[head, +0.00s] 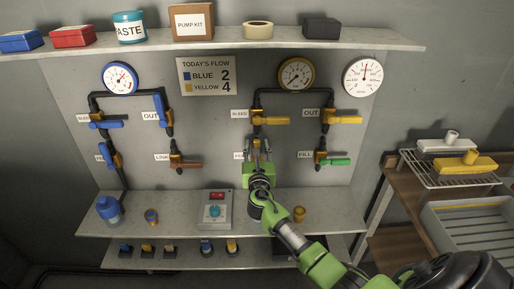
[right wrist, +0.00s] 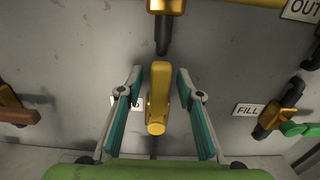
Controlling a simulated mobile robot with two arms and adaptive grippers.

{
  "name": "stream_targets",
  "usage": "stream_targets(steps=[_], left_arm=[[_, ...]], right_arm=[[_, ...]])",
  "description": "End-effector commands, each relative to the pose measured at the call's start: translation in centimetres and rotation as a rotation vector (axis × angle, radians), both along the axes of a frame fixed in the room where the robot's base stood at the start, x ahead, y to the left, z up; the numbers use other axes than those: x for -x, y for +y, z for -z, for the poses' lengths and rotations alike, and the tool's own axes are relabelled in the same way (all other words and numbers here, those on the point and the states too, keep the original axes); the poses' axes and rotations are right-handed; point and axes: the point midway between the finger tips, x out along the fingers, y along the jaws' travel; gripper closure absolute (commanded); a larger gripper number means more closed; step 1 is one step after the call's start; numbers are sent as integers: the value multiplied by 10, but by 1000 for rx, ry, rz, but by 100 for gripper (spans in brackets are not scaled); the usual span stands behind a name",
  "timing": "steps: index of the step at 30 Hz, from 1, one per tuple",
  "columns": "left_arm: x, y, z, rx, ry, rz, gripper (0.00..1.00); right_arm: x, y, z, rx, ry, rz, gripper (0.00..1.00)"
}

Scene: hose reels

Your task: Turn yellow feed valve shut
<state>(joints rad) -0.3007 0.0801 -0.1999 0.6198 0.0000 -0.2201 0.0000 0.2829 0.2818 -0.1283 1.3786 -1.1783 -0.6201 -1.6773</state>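The yellow feed valve (head: 257,143) is on the black pipe of the yellow side, mostly hidden by my right gripper in the head view. In the right wrist view its yellow handle (right wrist: 159,88) stands upright in the picture, in line with the pipe above. My right gripper (head: 258,154) is open in front of it. In the right wrist view, the two teal-padded fingers (right wrist: 158,92) are on either side of the handle, with a gap on each side. The feed label beside the valve is partly covered. My left gripper is not in view.
A bleed valve (head: 270,121) with a yellow handle is above. A green-handled fill valve (head: 334,161) is to the right, a brown-handled valve (head: 185,164) to the left. The lower shelf (head: 335,203) holds a control box (head: 215,210) and small fittings. Gauges hang above.

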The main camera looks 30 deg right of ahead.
Motion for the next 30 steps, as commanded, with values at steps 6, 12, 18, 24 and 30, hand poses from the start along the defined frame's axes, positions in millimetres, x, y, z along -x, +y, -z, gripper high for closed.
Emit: stream_targets(steps=[6, 12, 18, 24, 30], left_arm=[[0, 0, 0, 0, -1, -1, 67], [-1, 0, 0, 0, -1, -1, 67], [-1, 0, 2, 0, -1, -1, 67], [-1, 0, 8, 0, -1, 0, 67], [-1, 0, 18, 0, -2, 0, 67]], right_arm=[[0, 0, 0, 0, 0, 0, 93], [0, 0, 0, 0, 0, 0, 100], [2, -2, 1, -24, -13, 0, 100], [6, -7, 3, -104, -62, 0, 100], [12, -18, 7, -240, -146, 1, 100]])
